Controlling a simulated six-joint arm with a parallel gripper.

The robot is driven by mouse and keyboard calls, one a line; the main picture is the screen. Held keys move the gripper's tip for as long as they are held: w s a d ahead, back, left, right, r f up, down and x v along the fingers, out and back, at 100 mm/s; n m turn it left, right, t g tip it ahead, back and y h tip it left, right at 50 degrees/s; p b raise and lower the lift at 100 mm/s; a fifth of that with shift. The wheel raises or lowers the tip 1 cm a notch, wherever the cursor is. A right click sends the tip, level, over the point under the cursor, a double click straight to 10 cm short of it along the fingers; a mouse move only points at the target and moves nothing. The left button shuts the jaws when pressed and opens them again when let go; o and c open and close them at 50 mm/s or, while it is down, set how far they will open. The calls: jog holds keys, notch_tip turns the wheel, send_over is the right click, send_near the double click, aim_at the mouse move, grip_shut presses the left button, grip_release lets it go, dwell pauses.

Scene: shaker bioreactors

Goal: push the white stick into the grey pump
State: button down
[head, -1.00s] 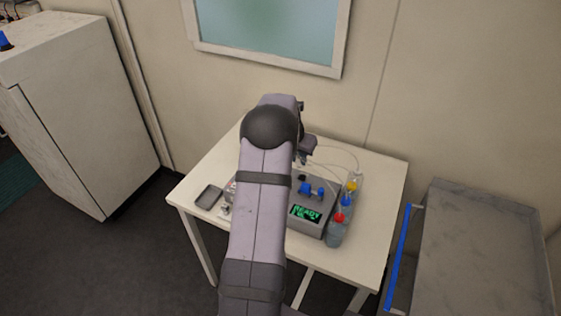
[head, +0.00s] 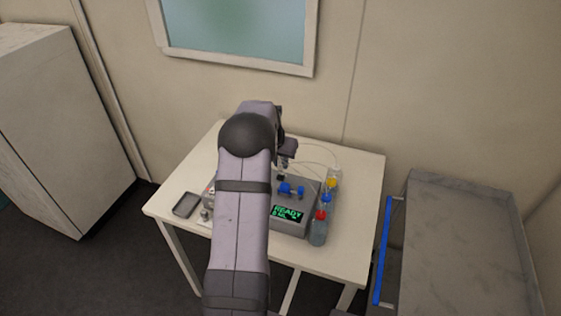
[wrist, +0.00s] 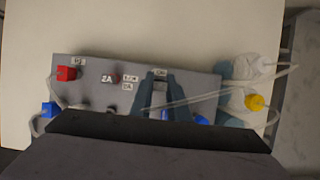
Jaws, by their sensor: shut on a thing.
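The grey pump (head: 309,213) sits on the white table with a green READY display on its front. It also shows in the wrist view (wrist: 90,66). My gripper (head: 286,160) is over the back part of the pump. In the wrist view its two dark fingers (wrist: 160,92) point at the pump beside a small label. They are shut on a small pale piece between them, which I take to be the white stick. The fingers and the small size hide most of it. I cannot tell whether it touches the pump.
Bottles with red, blue and yellow caps, such as the red-capped one (head: 317,232), stand at the pump's right with thin tubes looping behind. Blue knobs (head: 291,189) stick up from the pump. A small grey tray (head: 187,204) lies at left. The table's right side (head: 360,190) is clear.

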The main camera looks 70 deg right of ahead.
aim_at(280, 167)
notch_tip(280, 167, down, 2)
jog(key=shift+f+b, duration=0.15)
jog(key=shift+b, duration=0.7)
jog(key=shift+r, duration=0.25)
jog(key=shift+p, duration=0.5)
jog(key=shift+f, duration=0.95)
dwell(1.2)
jog(key=c, duration=1.6)
grip_release()
jog(key=shift+r, duration=0.15)
jog(key=shift+b+v, duration=1.35)
jog(key=shift+v, duration=2.2)
